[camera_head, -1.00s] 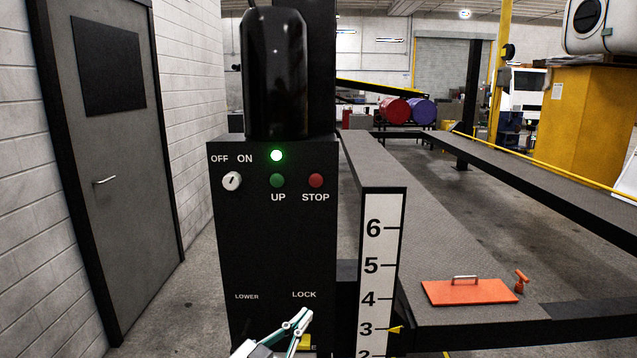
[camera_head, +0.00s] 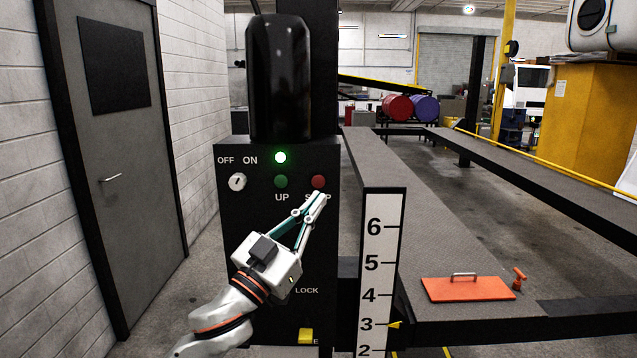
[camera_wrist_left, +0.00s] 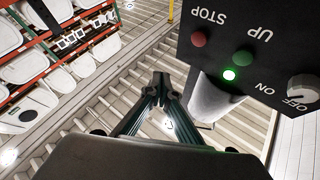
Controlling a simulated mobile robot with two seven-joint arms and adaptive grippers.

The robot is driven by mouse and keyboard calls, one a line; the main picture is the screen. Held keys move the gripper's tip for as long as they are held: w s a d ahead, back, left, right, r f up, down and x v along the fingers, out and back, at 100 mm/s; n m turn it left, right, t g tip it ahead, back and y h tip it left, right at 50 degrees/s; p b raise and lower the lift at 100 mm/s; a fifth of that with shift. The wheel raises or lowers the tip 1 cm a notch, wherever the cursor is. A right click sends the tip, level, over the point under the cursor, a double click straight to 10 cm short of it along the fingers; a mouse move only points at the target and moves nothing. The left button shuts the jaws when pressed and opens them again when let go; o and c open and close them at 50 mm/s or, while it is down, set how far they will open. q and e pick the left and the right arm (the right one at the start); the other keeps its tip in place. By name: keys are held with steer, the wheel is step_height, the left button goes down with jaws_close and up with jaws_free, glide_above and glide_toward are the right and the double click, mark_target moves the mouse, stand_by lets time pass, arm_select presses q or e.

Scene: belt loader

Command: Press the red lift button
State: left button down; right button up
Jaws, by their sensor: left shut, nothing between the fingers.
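The red button (camera_head: 318,181) sits on the black control box (camera_head: 232,215), above the word STOP, right of the green UP button (camera_head: 281,181). In the left wrist view the red button (camera_wrist_left: 199,39) is at the upper right. My left gripper (camera_head: 319,196) is shut and empty, its tips just below the red button in the head view and covering part of STOP. In the left wrist view its fingertips (camera_wrist_left: 161,78) appear left of and below the button, apart from it in the picture. Actual contact cannot be told. My right gripper is out of view.
A lit green lamp (camera_head: 280,157) and a white OFF/ON knob (camera_head: 237,182) are on the box. A height scale (camera_head: 379,265) stands right of it. An orange plate (camera_head: 467,288) lies on the grey lift deck. A grey door (camera_head: 110,160) is at left.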

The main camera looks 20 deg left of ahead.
mark_target(318, 182)
arm_select(q)
steer(key=w+a+b, duration=0.2)
steer(key=w, duration=0.6)
steer(key=shift+w+a+b, duration=0.2)
steer(key=shift+w+b, duration=0.05)
steer(key=shift+b, duration=0.1)
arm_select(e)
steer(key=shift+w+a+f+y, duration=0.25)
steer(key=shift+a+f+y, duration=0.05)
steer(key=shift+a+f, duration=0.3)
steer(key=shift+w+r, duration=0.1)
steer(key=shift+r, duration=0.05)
arm_select(q)
steer(key=shift+w, duration=0.15)
stand_by(0.6)
steer(key=shift+w+a, duration=0.1)
steer(key=shift+w, duration=0.15)
